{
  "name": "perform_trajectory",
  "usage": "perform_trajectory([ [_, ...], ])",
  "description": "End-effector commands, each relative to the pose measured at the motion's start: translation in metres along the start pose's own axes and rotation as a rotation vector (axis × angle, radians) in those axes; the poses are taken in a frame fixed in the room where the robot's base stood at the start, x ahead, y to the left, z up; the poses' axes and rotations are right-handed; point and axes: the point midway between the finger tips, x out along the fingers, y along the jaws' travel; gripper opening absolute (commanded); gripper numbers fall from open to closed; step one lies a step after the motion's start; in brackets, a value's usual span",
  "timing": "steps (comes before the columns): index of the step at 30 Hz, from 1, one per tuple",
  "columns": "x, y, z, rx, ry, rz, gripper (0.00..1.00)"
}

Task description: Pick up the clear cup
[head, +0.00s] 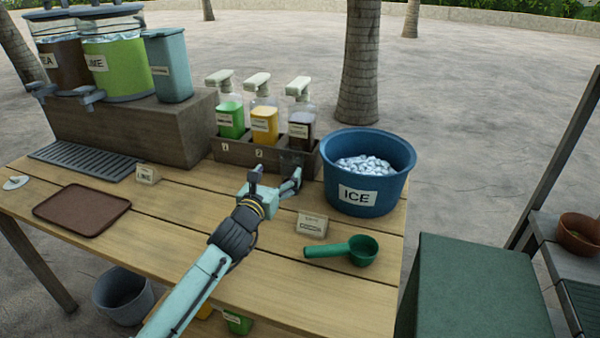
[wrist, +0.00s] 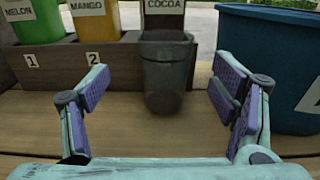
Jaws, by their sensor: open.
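The clear cup (wrist: 165,78) stands upright on the wooden table in the wrist view, in front of the cocoa bottle. In the head view the cup (head: 293,160) is faint against the dark bottle box and partly hidden by my gripper. My gripper (head: 275,181) is open and empty, low over the table. In the wrist view its two fingers (wrist: 162,92) are spread wide to the left and right, with the cup beyond them and between their lines. I see no finger touching the cup.
The bottle box (head: 232,153), with several pump bottles, stands close behind the cup. The blue ice tub (head: 340,192) is close on the right. A small sign (head: 312,225) and a green scoop (head: 362,250) lie nearer. A brown tray (head: 82,211) is at left.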

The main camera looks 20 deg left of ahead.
Motion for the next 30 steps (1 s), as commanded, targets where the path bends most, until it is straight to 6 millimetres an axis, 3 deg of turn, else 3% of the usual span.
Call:
perform_trajectory([
  [3, 0.021, -0.003, 0.004, -0.006, -0.001, -0.003, 0.8],
  [11, 0.043, -0.004, 0.004, -0.006, -0.002, -0.003, 0.8],
  [19, 0.081, -0.009, 0.007, -0.005, -0.002, -0.004, 0.8],
  [30, 0.09, -0.008, 0.004, -0.004, -0.002, -0.003, 0.78],
])
